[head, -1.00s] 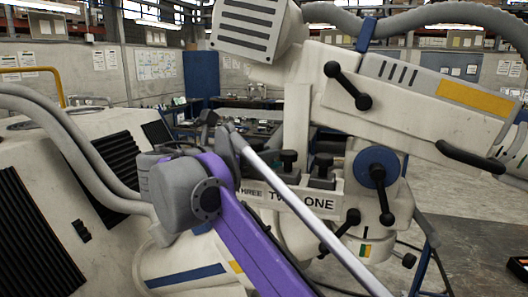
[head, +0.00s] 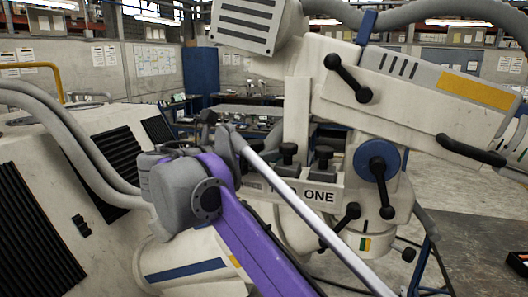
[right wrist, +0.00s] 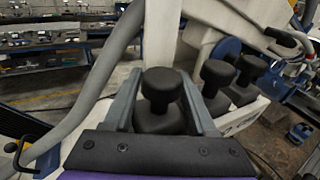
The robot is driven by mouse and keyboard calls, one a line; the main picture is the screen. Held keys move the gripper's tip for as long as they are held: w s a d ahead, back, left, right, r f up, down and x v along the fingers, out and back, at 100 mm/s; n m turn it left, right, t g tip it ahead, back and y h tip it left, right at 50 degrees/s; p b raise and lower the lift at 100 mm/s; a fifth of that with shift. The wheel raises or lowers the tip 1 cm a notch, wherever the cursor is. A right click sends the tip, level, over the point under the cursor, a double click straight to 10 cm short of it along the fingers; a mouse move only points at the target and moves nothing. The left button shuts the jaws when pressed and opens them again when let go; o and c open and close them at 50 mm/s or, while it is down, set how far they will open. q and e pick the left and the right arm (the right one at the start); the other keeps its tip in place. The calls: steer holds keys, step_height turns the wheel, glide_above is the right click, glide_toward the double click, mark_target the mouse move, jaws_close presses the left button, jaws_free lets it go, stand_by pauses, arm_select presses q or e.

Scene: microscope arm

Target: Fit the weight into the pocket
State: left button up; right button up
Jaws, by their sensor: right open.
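My right gripper (right wrist: 160,106) is open, its two grey fingers on either side of a black knobbed weight (right wrist: 161,114). I cannot tell whether the fingers touch it or whether it sits in a pocket. Two more black weights (right wrist: 217,80) (right wrist: 249,75) stand upright beside it on the pale rack, seen in the head view as well (head: 288,155). The pocket openings are hidden. My left gripper is not in view.
The big pale microscope arm (head: 410,105) with black handles and a blue knob (head: 376,160) rises around the rack. A grey hose (head: 75,135) runs down the left over a pale console. A dark table (head: 480,240) stands at the right.

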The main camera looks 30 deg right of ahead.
steer(key=shift+a, duration=0.1)
steer(key=shift+a, duration=0.4)
steer(key=v, duration=0.9)
steer(key=shift+s+a, duration=0.25)
steer(key=shift+a, duration=0.1)
